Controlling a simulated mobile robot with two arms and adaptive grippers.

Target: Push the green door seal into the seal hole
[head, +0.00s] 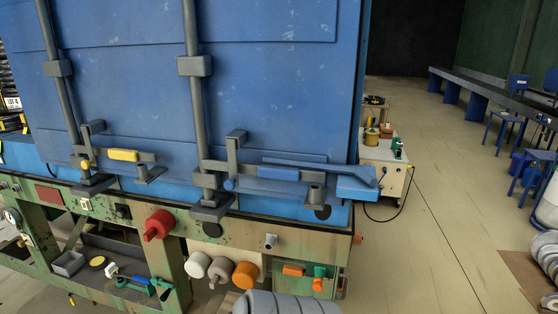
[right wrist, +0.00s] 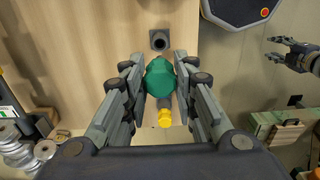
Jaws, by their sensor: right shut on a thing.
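In the right wrist view, my right gripper (right wrist: 160,77) is shut on the green door seal (right wrist: 160,70), with one finger pressed to each side. A square grey socket with a dark round opening (right wrist: 159,40), which looks like the seal hole, is in the tan panel just above the seal in the picture. The seal is apart from it in the picture; the depth between them cannot be told. A dark gripper (right wrist: 277,55), seemingly my left, shows at the right edge with its fingers apart and nothing between them. Neither gripper is clear in the head view.
A yellow knob (right wrist: 164,118) on a grey stem shows below the seal. A dark panel with a red button (right wrist: 265,12) is at upper right. The head view shows a blue container door (head: 270,90) with latch bars, and a cart (head: 385,153).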

